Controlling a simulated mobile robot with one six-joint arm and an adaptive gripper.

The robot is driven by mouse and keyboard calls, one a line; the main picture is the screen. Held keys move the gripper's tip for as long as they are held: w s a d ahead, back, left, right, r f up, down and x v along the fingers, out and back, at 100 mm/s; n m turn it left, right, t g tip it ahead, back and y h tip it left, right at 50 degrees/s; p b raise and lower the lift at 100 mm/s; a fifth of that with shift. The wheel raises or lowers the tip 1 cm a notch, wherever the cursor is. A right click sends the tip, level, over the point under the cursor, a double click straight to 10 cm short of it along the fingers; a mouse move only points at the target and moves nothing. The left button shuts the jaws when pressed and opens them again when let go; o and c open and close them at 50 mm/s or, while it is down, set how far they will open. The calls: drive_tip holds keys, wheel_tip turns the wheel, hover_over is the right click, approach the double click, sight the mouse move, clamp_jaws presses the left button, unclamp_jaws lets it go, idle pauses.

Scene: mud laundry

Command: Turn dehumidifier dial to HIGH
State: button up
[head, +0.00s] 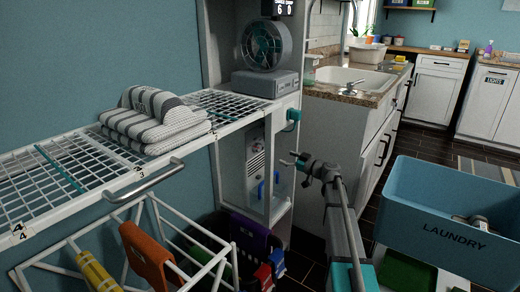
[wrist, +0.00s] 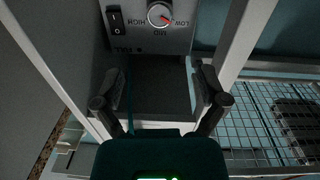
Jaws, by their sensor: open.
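The dehumidifier (head: 256,168) is a grey upright unit inside the white-framed bay below the rack's right end. In the wrist view its panel (wrist: 122,42) shows upside down at the top. The round dial (wrist: 159,14) has a red pointer aimed at the LOW label (wrist: 181,22); MID is below the dial and HIGH is to its left. A black rocker switch (wrist: 115,19) sits left of it. My gripper (wrist: 156,80) is open and empty, its fingers apart from the dial. In the head view my gripper (head: 296,168) is just right of the bay.
White posts flank the bay. A wire drying rack (head: 75,185) with striped towels (head: 152,120) extends left, and a fan (head: 266,48) stands above. A blue laundry bin (head: 450,215) is at right. A sink counter (head: 345,85) is behind.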

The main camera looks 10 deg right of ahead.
sight(260, 148)
drive_tip(key=x, duration=1.3)
drive_tip(key=shift+w+a, duration=0.25)
drive_tip(key=shift+w, duration=0.05)
drive_tip(key=c, duration=1.1)
drive_tip(key=shift+c, duration=0.2)
drive_tip(key=shift+m, duration=2.3)
drive_tip(key=o, duration=1.1)
drive_tip(key=shift+o, duration=0.2)
